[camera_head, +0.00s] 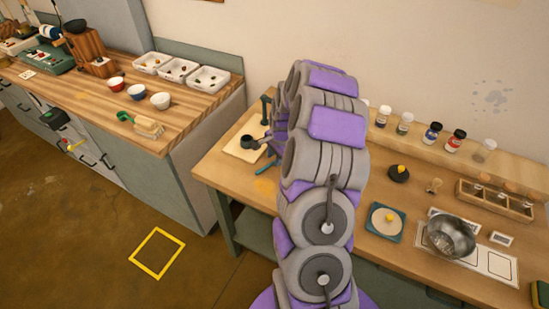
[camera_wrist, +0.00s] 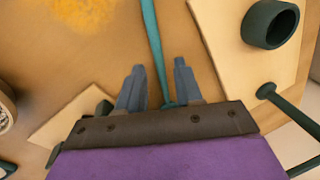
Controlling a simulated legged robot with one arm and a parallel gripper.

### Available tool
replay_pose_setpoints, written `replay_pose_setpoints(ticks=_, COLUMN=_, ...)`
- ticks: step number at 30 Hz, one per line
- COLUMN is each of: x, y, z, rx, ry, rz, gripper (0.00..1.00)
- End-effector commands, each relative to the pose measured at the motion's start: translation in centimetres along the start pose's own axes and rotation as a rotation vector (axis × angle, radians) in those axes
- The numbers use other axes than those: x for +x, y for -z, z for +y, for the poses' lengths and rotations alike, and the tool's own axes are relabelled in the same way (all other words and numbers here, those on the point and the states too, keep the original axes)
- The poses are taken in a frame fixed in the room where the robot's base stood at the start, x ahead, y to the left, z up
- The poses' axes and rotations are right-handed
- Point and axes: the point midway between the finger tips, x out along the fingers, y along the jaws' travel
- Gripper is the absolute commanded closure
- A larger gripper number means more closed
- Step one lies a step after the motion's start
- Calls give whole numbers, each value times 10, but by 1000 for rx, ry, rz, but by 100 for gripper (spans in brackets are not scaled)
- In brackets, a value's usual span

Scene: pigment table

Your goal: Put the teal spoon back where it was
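The teal spoon (camera_wrist: 152,40) shows in the wrist view as a thin teal handle over the wooden table (camera_wrist: 100,70). It runs from the top edge down between the fingers of my gripper (camera_wrist: 159,66). The fingers are apart, with a gap on each side of the handle, so my gripper is open around it. The lower end is hidden by the gripper body, and the upper end is out of frame. In the head view a small teal piece (camera_head: 262,170), likely the spoon, shows by my gripper at the table's left end.
A dark green cup (camera_wrist: 270,24) sits on a pale board (camera_wrist: 225,40) to the right in the wrist view. A dark rod (camera_wrist: 285,105) stands close by. A yellow powder patch (camera_wrist: 85,12) lies left. A metal bowl (camera_head: 450,237) is farther right on the table.

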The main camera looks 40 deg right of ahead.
Motion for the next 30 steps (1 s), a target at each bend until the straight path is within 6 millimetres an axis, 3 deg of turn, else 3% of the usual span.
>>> replay_pose_setpoints(ticks=12, x=-83, y=0, z=-1, rx=1, ry=3, rz=3, gripper=65)
replay_pose_setpoints(ticks=16, x=-100, y=0, z=-1, rx=2, ry=1, rz=1, gripper=65)
replay_pose_setpoints(ticks=22, x=-108, y=-5, z=-1, rx=-14, ry=-2, rz=-2, gripper=65)
replay_pose_setpoints(ticks=26, x=-123, y=-37, z=0, rx=-117, ry=-15, rz=-20, gripper=65)
replay_pose_setpoints(ticks=30, x=-157, y=-101, z=11, rx=-337, ry=-44, rz=-56, gripper=65)
